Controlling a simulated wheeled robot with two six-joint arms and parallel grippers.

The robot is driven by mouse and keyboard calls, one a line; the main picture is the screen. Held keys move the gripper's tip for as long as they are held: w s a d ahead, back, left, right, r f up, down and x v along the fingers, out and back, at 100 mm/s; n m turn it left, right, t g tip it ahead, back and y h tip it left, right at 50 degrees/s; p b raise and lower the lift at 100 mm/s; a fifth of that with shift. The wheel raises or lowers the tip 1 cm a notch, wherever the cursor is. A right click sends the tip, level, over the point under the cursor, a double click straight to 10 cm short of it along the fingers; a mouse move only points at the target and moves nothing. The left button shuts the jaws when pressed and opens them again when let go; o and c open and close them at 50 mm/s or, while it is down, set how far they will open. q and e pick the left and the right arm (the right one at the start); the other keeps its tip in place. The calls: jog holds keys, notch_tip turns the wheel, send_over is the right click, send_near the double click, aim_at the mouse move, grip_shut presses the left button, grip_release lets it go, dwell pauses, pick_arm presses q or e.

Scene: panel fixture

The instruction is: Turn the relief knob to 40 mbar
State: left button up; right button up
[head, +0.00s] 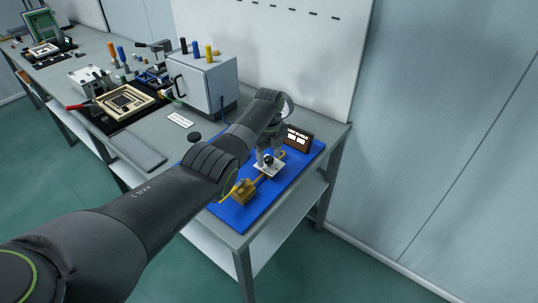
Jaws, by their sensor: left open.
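The relief knob (268,160) shows as a small black part above a white dial plate (264,172), on a brass-coloured fitting (241,192) over a blue mat (252,214). Marks on the dial are too small to read. My left arm comes in from the lower left, and its gripper (269,154) points down right at the knob. It is open, with its fingers around or just above the knob; I cannot tell if they touch it. A dark display (298,138) with light text stands behind the knob; its text is not readable. My right gripper is not in view.
The grey bench (142,120) carries a white box (204,80) with coloured handles, a wooden-framed fixture (126,101) and a flat grey tray (137,150). A white panel (270,55) rises behind. The bench ends just right of the mat.

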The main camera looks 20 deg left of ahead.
pick_arm(q)
jog(key=c, duration=1)
jog(key=shift+o, duration=0.2)
